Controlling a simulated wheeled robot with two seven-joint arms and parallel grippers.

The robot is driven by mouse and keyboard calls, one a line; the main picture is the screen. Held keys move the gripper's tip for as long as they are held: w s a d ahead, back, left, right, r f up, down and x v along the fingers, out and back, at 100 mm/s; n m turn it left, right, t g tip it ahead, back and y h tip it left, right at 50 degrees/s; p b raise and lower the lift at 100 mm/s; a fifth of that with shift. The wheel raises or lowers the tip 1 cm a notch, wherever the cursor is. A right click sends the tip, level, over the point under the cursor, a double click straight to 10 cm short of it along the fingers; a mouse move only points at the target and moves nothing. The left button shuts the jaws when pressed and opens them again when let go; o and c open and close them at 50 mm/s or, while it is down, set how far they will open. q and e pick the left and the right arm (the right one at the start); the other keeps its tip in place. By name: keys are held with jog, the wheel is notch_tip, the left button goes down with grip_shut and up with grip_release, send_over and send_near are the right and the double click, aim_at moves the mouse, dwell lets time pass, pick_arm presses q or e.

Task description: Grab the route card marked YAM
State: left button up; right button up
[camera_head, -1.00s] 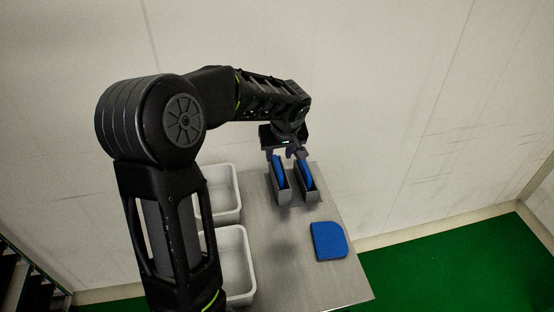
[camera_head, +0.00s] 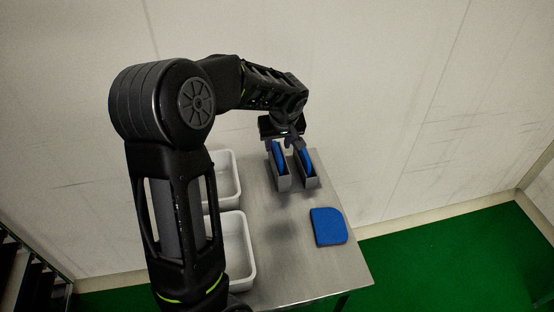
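Two blue cards stand upright in two grey slotted holders on the table, a left card (camera_head: 279,158) in the left holder (camera_head: 283,183) and a right card (camera_head: 306,158) in the right holder (camera_head: 310,182). A third blue card (camera_head: 328,227) lies flat on the table nearer to me. No lettering can be read on any card, so I cannot tell which says YAM. My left gripper (camera_head: 284,145) points down at the tops of the standing cards, its fingers apart. Whether it touches a card is unclear. My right gripper is out of view.
The metal table (camera_head: 290,265) has free room in front of the holders. Two white bins, a far one (camera_head: 236,180) and a near one (camera_head: 250,262), stand at its left, partly behind my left arm. A pale wall (camera_head: 400,100) rises behind; the floor (camera_head: 450,255) is green.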

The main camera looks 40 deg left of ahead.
aim_at(277, 148)
pick_arm(q)
jog(key=x, duration=0.4)
jog(key=shift+w+a+f, duration=0.1)
jog(key=shift+w+f, duration=0.1)
jog(key=shift+f, duration=0.15)
jog(key=shift+c, duration=0.2)
grip_shut()
dwell(0.5)
